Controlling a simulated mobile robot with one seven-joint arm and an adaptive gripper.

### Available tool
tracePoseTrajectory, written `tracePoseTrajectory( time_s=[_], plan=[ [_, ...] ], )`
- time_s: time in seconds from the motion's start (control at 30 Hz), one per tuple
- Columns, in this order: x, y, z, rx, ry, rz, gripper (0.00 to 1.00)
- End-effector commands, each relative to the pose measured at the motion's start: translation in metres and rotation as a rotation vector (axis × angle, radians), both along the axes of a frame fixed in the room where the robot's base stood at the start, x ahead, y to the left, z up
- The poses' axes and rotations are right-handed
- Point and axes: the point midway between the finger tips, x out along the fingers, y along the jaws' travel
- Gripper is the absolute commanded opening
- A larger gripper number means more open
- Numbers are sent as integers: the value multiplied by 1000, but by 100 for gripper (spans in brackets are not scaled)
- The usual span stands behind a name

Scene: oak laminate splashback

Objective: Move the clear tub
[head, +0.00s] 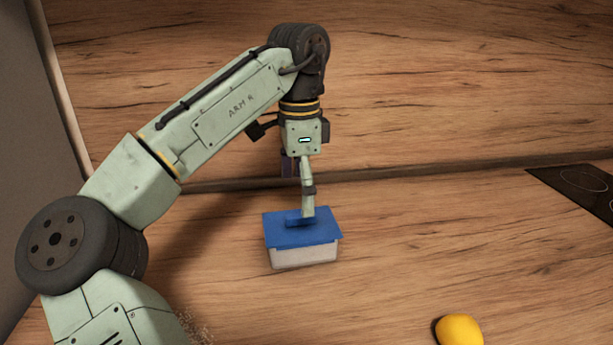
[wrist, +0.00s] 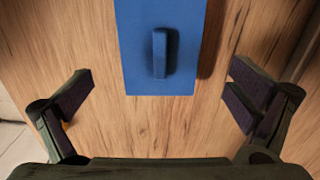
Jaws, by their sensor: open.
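The clear tub (head: 303,257) stands on the wooden counter with a blue lid (head: 325,232) on top. The lid carries a raised blue handle, partly hidden behind my gripper in the head view. In the wrist view the blue lid (wrist: 135,60) and its handle (wrist: 160,54) lie at the top middle, seen from above. My gripper (head: 308,212) is over the lid in the head view. In the wrist view my gripper (wrist: 160,95) has its fingers wide apart, one on each side, with nothing between them but counter and the lid's near edge. The tub's walls are hidden there.
A yellow object (head: 460,330) lies on the counter at the front right. A dark hob (head: 580,190) is at the far right. The wooden splashback (head: 430,80) rises behind the tub. Counter to the tub's right is clear.

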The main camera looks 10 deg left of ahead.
Motion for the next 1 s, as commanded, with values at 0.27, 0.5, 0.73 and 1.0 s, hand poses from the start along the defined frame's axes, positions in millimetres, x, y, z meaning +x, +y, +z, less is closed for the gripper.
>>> tracePoseTrajectory(
  time_s=[0.27,0.5,0.73,1.0],
  plan=[
    [0,0,0,1,0,0,100],
    [0,0,-8,-1,2,-1,100],
    [-1,1,-42,2,2,2,100],
    [-1,0,-87,1,2,1,100]
  ],
)
